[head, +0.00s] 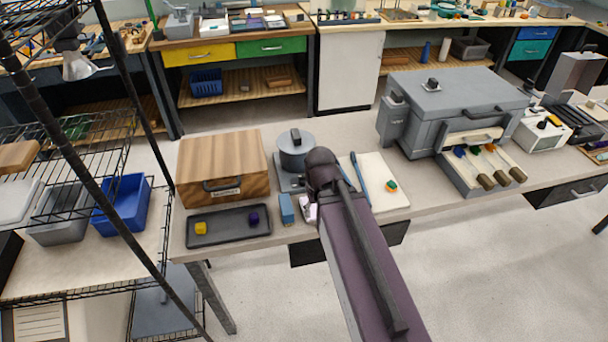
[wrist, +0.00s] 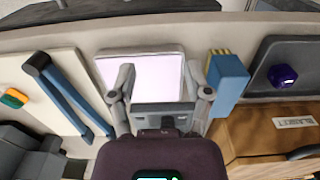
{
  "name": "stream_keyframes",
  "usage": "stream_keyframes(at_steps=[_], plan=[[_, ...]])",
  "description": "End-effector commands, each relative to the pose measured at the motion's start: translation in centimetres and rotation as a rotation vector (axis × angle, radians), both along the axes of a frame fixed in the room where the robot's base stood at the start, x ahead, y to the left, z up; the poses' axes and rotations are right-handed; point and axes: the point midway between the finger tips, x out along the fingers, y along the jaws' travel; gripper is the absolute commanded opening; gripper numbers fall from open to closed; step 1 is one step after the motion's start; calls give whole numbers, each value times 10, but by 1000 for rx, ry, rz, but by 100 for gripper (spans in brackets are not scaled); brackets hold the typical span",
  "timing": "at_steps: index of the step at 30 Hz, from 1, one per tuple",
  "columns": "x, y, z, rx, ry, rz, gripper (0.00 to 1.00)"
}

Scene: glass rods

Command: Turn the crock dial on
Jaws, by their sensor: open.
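The crock (head: 296,150) is a grey lidded pot with a dark knob on top, standing on a grey base behind my arm. I cannot make out its dial; my arm covers part of the base. In the wrist view my gripper (wrist: 158,85) is open, with its two fingers spread and nothing between them touching. A pale pinkish-white square panel (wrist: 142,68) lies beyond and between the fingers. In the head view my own arm hides the fingers.
A wooden box (head: 222,165) stands left of the crock. A blue block (head: 286,208) is close to my gripper. A white board (head: 385,170) and a grey oven (head: 455,100) are rightward.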

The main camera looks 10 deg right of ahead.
Motion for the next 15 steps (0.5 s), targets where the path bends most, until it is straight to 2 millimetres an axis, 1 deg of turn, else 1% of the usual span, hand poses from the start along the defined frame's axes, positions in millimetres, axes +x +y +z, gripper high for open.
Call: stream_keyframes(at_steps=[5,8,11,15], plan=[[6,0,8,0,-19,0,75],[15,0,18,0,-50,0,75],[28,3,33,0,-94,5,75],[50,4,58,0,-177,5,75]])
